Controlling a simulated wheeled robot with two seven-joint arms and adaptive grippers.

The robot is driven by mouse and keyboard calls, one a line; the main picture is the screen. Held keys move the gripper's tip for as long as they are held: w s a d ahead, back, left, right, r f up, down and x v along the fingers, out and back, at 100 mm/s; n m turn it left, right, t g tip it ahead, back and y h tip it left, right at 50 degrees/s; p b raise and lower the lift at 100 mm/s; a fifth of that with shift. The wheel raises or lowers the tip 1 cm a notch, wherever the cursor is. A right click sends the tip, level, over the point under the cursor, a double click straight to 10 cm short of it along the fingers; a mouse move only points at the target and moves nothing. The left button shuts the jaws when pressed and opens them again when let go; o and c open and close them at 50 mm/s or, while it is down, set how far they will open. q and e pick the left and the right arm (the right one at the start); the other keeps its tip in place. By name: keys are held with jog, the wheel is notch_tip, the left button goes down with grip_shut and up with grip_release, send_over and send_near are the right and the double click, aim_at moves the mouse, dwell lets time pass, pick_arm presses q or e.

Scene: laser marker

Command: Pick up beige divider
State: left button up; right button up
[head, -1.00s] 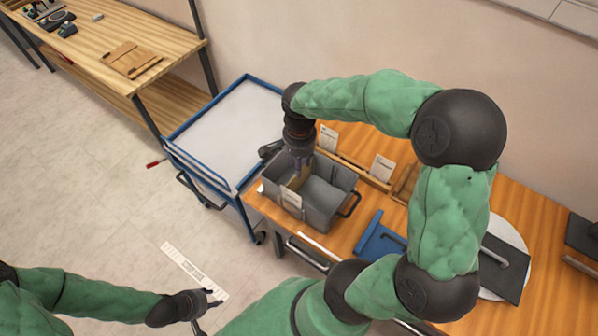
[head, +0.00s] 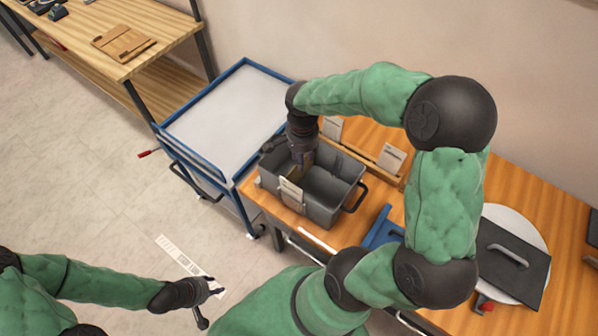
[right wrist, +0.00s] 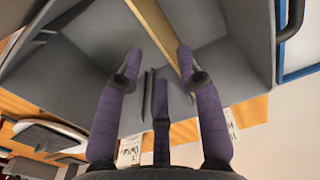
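The beige divider (head: 294,173) stands inside the grey bin (head: 330,195) on the wooden table, near the bin's left end. In the right wrist view the divider (right wrist: 155,30) runs as a narrow beige strip along the grey bin. My right gripper (head: 301,160) points down into the bin over the divider. In the right wrist view its purple fingers (right wrist: 160,65) are spread apart; the strip passes between them, close to the right finger, and I cannot tell whether they touch. My left gripper (head: 212,300) is low over the floor, its fingers apart, holding nothing visible.
A blue-framed cart (head: 225,125) stands left of the table. A wooden rack with white cards (head: 391,158) is behind the bin. A blue item (head: 384,230) and a dark plate with a handle (head: 512,262) lie to the right. A wooden bench (head: 165,35) is at the upper left.

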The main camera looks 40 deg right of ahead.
aim_at(295, 176)
jog(key=shift+w+a+f+b, duration=0.15)
jog(key=shift+f+b, duration=0.2)
jog(key=shift+f, duration=1.3)
jog(key=shift+w+a+f+b, duration=0.1)
jog(key=shift+f+b, duration=0.2)
jog(key=shift+f, duration=1.35)
grip_shut()
